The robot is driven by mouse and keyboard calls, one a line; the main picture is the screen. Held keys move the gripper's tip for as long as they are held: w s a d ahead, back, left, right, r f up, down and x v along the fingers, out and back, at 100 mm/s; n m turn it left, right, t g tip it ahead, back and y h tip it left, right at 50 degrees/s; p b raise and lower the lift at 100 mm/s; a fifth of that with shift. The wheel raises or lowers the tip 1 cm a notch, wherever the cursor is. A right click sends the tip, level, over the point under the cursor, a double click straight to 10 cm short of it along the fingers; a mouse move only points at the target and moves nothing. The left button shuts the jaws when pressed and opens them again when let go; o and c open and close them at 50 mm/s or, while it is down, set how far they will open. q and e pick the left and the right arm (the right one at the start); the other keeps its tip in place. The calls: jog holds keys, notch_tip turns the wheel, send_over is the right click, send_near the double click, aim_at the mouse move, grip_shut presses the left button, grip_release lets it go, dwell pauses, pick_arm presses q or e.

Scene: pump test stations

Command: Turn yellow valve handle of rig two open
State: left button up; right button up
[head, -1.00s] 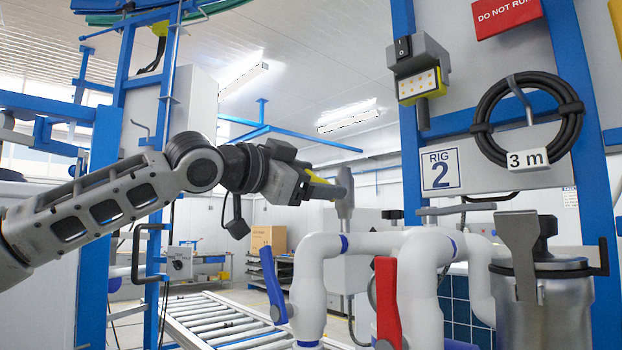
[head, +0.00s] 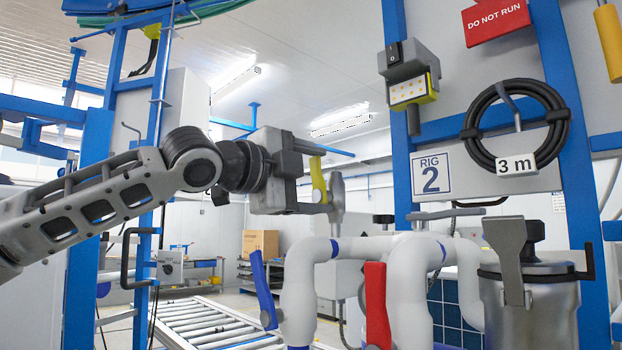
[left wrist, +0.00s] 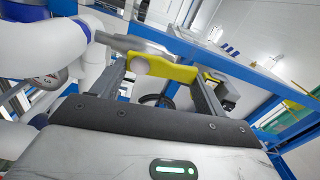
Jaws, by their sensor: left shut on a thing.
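The yellow valve handle (head: 319,180) stands nearly upright in the head view, beside a grey valve stem (head: 337,197) above the white pipework of rig two. My left gripper (head: 314,177) is shut on the handle, with one finger above and one below. In the left wrist view the yellow handle (left wrist: 172,69) runs across between the two fingers, with its round pivot cap showing. The "RIG 2" sign (head: 431,174) is on the panel to the right. My right gripper is not in view.
A blue handle (head: 263,289) and a red handle (head: 377,304) sit lower on the white pipes (head: 408,280). A metal canister (head: 540,295) stands at right. A coiled black hose (head: 480,150) hangs on the blue frame. A roller conveyor (head: 215,325) lies behind.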

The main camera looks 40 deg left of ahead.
pick_arm(q)
jog(key=shift+d+m, duration=0.15)
jog(key=shift+m, duration=0.45)
jog(key=o, duration=1)
jog(key=shift+c, duration=0.2)
jog(key=shift+s, duration=0.1)
jog(key=s+a+b, duration=0.1)
jog(key=s+b, duration=0.2)
jog(key=s, duration=1.2)
jog(key=shift+s+a+b, duration=0.15)
jog(key=shift+s+b, duration=0.15)
jog(key=shift+s, duration=0.1)
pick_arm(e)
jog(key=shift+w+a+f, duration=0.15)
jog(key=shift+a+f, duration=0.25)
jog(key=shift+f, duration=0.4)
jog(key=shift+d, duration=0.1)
